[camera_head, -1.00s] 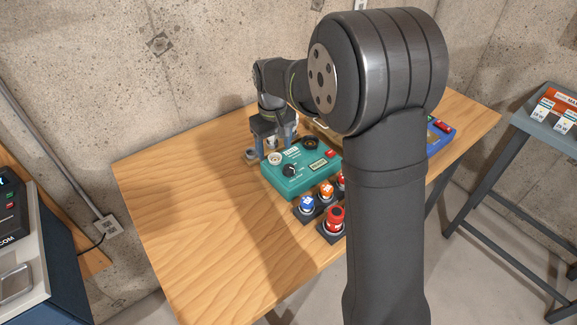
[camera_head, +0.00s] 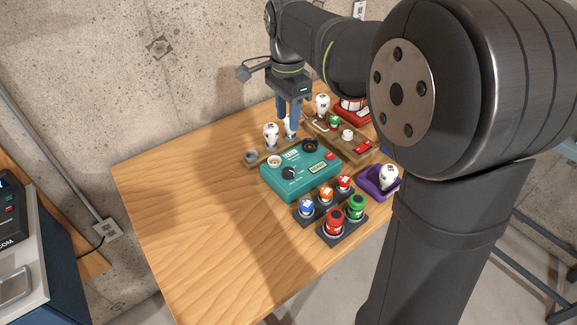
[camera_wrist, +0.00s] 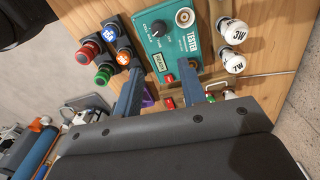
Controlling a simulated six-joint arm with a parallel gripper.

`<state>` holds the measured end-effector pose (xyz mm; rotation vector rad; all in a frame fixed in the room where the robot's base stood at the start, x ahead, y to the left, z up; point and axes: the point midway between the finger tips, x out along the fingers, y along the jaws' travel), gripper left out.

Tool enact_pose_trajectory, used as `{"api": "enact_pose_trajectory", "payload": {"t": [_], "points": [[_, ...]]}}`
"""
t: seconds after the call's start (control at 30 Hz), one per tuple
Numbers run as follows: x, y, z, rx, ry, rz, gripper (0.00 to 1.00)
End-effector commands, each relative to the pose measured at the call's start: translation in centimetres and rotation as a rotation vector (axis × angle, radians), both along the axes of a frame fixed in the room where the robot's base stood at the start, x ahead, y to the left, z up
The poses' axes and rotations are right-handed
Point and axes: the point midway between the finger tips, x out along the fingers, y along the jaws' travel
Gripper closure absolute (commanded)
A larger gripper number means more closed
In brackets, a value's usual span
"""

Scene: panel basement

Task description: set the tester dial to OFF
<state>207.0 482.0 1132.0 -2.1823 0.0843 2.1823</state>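The teal tester box (camera_head: 320,180) lies on the wooden table, with a black dial (camera_head: 289,172) on its top. The dial also shows in the wrist view (camera_wrist: 158,28), near the small printed labels; which label it points to is too small to tell. The tester carries a white ring socket (camera_head: 274,161), a black round socket (camera_head: 310,145) and a small display. My gripper (camera_head: 288,122) is above and behind the tester, near the standing bulbs. In the wrist view its two blue fingers (camera_wrist: 160,68) are wide apart with nothing between them. It is not touching the dial.
White bulbs (camera_head: 271,135) stand in a rack behind the tester. A wooden tray (camera_head: 362,157) with bulbs is at the back right. Coloured buttons (camera_head: 326,194) sit in front, and a purple holder (camera_head: 379,186) with a bulb is on the right. The table's left side is clear.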

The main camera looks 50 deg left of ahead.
Motion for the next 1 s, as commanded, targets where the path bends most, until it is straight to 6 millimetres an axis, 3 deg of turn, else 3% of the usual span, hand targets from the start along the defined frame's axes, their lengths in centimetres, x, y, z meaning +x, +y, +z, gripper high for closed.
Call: {"api": "enact_pose_trajectory", "payload": {"t": [0.13,0.27,0.8,1.0], "points": [[0.0,-0.3,0.5,0.001,0.000,-0.072,0.62],[0.0,-0.4,-0.6,-0.003,0.001,-0.080,0.62],[0.0,-0.4,-11.8,-0.004,0.001,-0.076,0.62],[0.0,-0.4,-15.2,-0.003,0.001,-0.076,0.62]]}}
